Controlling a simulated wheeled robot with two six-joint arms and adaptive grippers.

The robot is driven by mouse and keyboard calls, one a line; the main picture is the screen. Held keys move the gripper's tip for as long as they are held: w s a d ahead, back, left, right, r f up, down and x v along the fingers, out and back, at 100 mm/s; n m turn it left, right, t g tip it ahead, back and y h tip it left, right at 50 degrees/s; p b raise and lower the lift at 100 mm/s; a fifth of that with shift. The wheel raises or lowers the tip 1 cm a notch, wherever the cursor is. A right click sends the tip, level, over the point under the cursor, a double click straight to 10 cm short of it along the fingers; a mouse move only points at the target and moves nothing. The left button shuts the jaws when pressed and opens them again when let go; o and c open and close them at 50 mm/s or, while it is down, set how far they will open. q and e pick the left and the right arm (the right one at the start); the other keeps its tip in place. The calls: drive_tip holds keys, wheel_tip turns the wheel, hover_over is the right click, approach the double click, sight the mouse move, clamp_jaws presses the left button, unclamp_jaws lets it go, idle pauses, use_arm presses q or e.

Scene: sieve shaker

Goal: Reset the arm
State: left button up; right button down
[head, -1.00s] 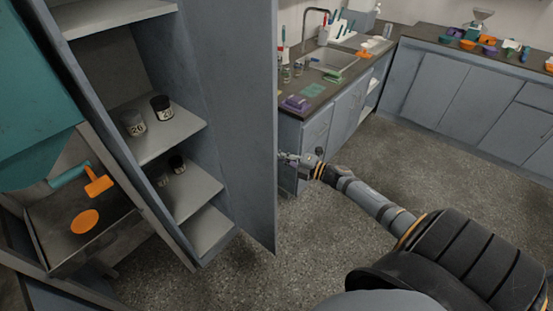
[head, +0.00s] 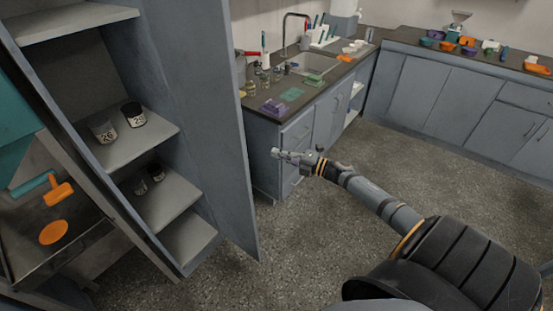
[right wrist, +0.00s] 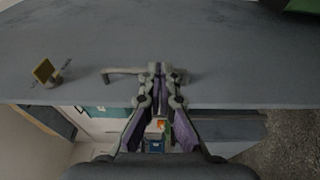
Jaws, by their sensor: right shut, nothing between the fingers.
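My right gripper (head: 277,154) reaches out over the floor in the head view, with its arm coming in from the lower right. It is shut and empty. In the right wrist view its fingers (right wrist: 161,72) meet in front of a grey panel (right wrist: 190,45) with a bar handle (right wrist: 122,73); whether they touch the panel I cannot tell. My left gripper is not in view.
An open cabinet at left holds jars, including one dark-lidded jar (head: 133,115), on its shelves (head: 150,143). Its grey door (head: 205,120) stands open. A counter (head: 300,112) with a sink (head: 318,64) is behind my gripper. The floor (head: 330,240) is clear.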

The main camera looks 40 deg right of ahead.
drive_tip(key=s+d+f+m+g+h, duration=0.1)
drive_tip(key=s+f+m+g+h, duration=0.3)
drive_tip(key=f, duration=0.7)
drive_tip(key=s+d+f+m+t+h, duration=0.1)
drive_tip(key=s+d+f+m+h, duration=0.15)
drive_tip(key=s+f+m, duration=0.6)
drive_tip(key=s+d+f+m+g+h, duration=0.1)
drive_tip(key=s+f+m+g+h, duration=0.2)
drive_tip(key=f, duration=1)
drive_tip(key=s+a+f+m+g, duration=0.2)
drive_tip(key=s+a+f, duration=0.3)
drive_tip(key=s, duration=0.5)
drive_tip(key=s+a+f+m+g, duration=0.3)
drive_tip(key=s+a+f, duration=0.3)
drive_tip(key=s, duration=0.4)
drive_tip(key=s+a+f+m+g+p, duration=0.1)
drive_tip(key=s+a+f+m+g, duration=0.2)
drive_tip(key=s, duration=0.8)
wheel_tip(320, 180, down, 3)
drive_tip(key=shift+a+f+g, duration=0.15)
drive_tip(key=shift+a+g, duration=0.15)
drive_tip(key=shift+a, duration=0.85)
drive_tip(key=shift+w, duration=0.1)
